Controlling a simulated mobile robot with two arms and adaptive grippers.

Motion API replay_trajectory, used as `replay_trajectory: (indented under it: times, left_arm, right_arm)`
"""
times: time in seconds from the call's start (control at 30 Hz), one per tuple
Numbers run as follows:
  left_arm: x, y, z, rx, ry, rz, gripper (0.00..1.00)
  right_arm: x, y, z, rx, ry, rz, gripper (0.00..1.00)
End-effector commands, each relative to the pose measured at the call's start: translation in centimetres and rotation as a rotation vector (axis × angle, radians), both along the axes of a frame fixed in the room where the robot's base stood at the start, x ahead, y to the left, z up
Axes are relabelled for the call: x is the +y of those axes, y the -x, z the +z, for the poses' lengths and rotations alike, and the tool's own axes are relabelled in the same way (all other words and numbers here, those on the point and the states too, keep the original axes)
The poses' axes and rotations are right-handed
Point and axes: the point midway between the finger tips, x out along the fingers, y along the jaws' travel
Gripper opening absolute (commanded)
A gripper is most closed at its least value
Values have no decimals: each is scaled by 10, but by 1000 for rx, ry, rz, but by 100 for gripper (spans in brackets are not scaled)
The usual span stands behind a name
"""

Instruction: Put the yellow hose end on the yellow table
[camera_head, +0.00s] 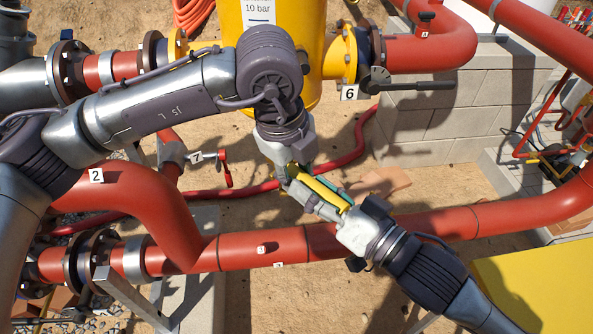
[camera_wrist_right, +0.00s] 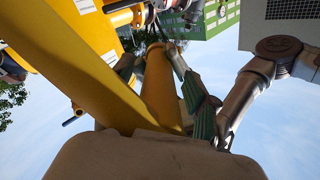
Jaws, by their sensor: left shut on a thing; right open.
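The yellow hose end (camera_head: 325,192) is a short yellow tube lying tilted between my two grippers in the head view. My left gripper (camera_head: 294,170) points down and is shut on its upper left end. My right gripper (camera_head: 326,198) comes from the lower right, with its open fingers along both sides of the tube. In the right wrist view the yellow tube (camera_wrist_right: 159,85) stands between green-padded fingers. Whether the right fingers touch it is unclear. A flat yellow surface (camera_head: 540,290), apparently the yellow table, is at the lower right of the head view, apart from the grippers.
A thick red pipe (camera_head: 425,226) runs across just below and behind my right gripper. A yellow tank (camera_head: 290,30) stands behind my left arm. A block wall (camera_head: 430,115) is at the back right. A red hose (camera_head: 255,188) lies on the sandy ground.

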Motion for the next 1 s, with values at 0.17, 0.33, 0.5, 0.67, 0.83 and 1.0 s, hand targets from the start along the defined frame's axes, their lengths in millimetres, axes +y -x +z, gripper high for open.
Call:
replay_trajectory:
  times: [0.17, 0.33, 0.5, 0.67, 0.83, 1.0]
  left_arm:
    - [0, 0, 0, -1, 1, 0, 0]
    - [0, 0, 0, -1, 1, 0, 0]
    - [0, 0, 0, -1, 1, 0, 0]
    - [0, 0, 0, -1, 1, 0, 0]
    - [0, 0, 0, -1, 1, 0, 0]
    - [0, 0, 0, -1, 1, 0, 0]
  right_arm:
    - [-14, 3, 8, 133, -252, -26, 59]
    - [-46, -5, -1, 301, -560, -92, 59]
    - [-61, -30, -45, 320, -493, -178, 59]
    - [-79, -50, -104, 342, -378, -270, 59]
    - [-104, -65, -189, 390, -208, -373, 59]
    - [-129, -62, -278, 458, -20, -449, 59]
